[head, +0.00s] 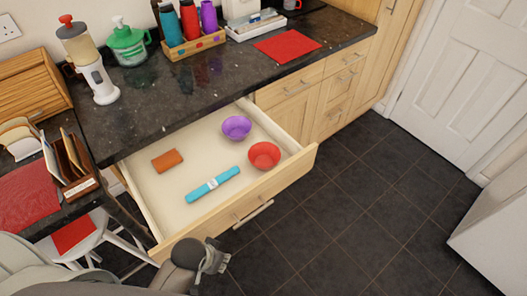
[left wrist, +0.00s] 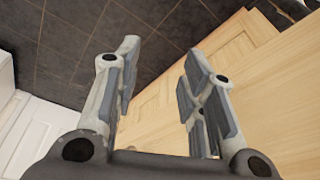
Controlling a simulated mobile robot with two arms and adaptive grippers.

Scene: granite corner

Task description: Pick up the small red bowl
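The small red bowl (head: 264,155) sits upright in the open drawer, near its front right corner. The drawer (head: 225,219) is pulled out below the dark counter. My left gripper (head: 218,262) is outside the drawer, in front of and below its front panel, left of the handle and well apart from the bowl. In the left wrist view, its two fingers (left wrist: 158,85) are spread with nothing between them. The bowl does not show in the left wrist view. My right gripper is not in view.
The counter (head: 150,105) above bears a dispenser, bottles and a red mat (head: 287,46). A chair (head: 80,238) stands at left. The tiled floor (head: 330,225) right of the drawer is clear.

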